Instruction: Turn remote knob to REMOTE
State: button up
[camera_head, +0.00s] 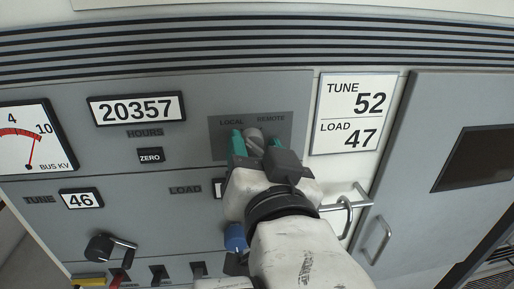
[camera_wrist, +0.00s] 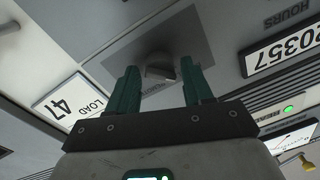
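The remote knob (camera_head: 254,137) is a small grey knob on a darker grey plate (camera_head: 221,124), under the labels LOCAL at left and REMOTE at right. My gripper (camera_head: 258,139) is in front of the plate, its two teal fingers apart on either side of the knob. In the wrist view the knob (camera_wrist: 160,68) shows between and beyond the fingertips of my gripper (camera_wrist: 159,67), with gaps on both sides. The gripper is open and holds nothing. The knob's lower part is partly hidden in the head view, and its exact pointing direction is hard to tell.
A HOURS counter (camera_head: 136,108) and a ZERO button (camera_head: 150,156) are left of the plate. A TUNE/LOAD card (camera_head: 353,113) is to its right. Below are a black crank knob (camera_head: 108,248), a blue knob (camera_head: 235,238) near my wrist, and a door handle (camera_head: 375,240).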

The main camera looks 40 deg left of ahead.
jog(key=c, duration=0.8)
jog(key=shift+f+m, duration=0.1)
jog(key=shift+m, duration=0.2)
jog(key=m+b, duration=0.1)
jog(key=m, duration=0.2)
jog(key=shift+w+d+f+b, duration=0.1)
jog(key=shift+f+b, duration=0.05)
jog(key=shift+b, duration=0.2)
jog(key=m+b, duration=0.2)
jog(key=m, duration=0.4)
jog(key=shift+f+t, duration=0.1)
jog(key=shift+t, duration=0.2)
jog(key=m+b, duration=0.1)
jog(key=m, duration=0.3)
jog(key=shift+f+m+b, duration=0.1)
jog(key=shift+m+b, duration=0.2)
jog(key=shift+m, duration=0.1)
jog(key=shift+m+t+b, duration=0.4)
jog(key=shift+m+b, duration=0.35)
jog(key=shift+m, duration=1.35)
